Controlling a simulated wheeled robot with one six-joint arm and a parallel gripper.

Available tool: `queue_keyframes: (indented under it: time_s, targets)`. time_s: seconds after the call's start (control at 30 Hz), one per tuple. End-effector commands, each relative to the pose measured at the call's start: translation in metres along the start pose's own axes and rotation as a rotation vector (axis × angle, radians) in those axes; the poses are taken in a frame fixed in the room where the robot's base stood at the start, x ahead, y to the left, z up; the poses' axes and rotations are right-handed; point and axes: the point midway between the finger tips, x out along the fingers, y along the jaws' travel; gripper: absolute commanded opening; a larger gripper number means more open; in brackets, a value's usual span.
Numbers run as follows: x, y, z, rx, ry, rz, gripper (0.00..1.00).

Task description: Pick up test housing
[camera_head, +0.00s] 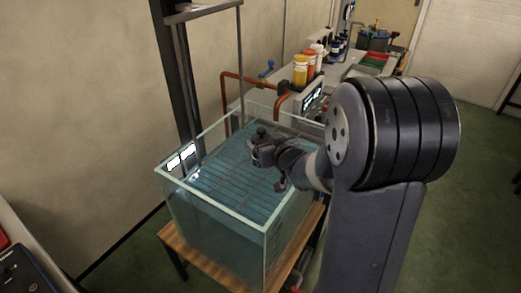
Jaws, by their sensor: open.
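My arm reaches in from the right, and my gripper (265,152) is over the open top of a glass tank (268,228) filled with water. The gripper is open, small and dark in this view. A small dark knob-like shape shows at its upper tip; I cannot tell whether it is part of the gripper or of the test housing. I cannot make out the test housing clearly anywhere else. My wrist and upper arm hide the right part of the tank's surroundings.
A grid of dark slats (235,190) lies in the tank, which stands on a wooden table (205,262). A tall dark post (180,75) rises behind it.

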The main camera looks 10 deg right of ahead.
Motion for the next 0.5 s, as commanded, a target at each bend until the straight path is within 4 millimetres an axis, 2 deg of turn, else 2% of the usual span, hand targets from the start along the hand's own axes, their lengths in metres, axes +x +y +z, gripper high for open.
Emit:
queue_keyframes:
  time_s: [0.23, 0.5]
  targets:
    - [0.015, 0.000, 0.001, 0.001, -0.002, 0.000, 0.81]
    - [0.050, 0.001, 0.002, 0.001, -0.001, 0.000, 0.81]
